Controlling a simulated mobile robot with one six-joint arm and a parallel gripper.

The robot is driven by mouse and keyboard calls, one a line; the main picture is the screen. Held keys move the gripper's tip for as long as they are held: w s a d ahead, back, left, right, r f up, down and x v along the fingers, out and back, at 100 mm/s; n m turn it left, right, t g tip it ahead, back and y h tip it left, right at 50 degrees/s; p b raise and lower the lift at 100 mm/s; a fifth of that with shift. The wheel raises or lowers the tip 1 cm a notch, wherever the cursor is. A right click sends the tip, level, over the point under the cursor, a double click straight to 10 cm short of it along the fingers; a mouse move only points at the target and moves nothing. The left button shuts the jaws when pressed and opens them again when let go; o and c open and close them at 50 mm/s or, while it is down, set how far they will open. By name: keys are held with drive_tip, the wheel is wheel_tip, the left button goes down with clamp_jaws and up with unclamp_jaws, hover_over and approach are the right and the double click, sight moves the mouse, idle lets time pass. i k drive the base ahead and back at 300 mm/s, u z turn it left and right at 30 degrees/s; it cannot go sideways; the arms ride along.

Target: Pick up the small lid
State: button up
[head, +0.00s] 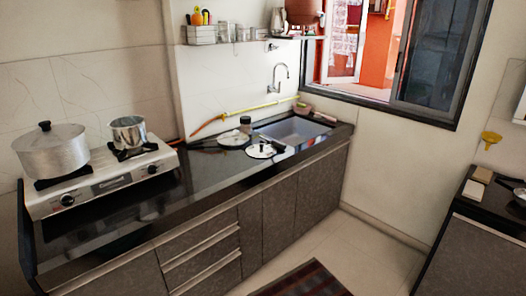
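Two pale round lid-like things lie on the black counter near the sink. One (232,139) is at the back with a small dark-topped jar beside or on it. The other (260,151) is nearer the front edge and has something dark on top. I cannot tell from here which is the small lid. A large lid with a dark knob (50,134) sits on the big pot. My gripper is not in view.
The sink (295,130) is right of the lids. A stove (95,180) with the big pot (52,155) and a small steel pot (128,132) stands left. A clay waterpot (303,10) is on the shelf. Floor is clear beside a dark rug (305,282).

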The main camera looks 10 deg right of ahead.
sight(258, 150)
drive_tip(key=u, duration=0.05)
drive_tip(key=i, duration=0.9)
drive_tip(key=z, duration=0.05)
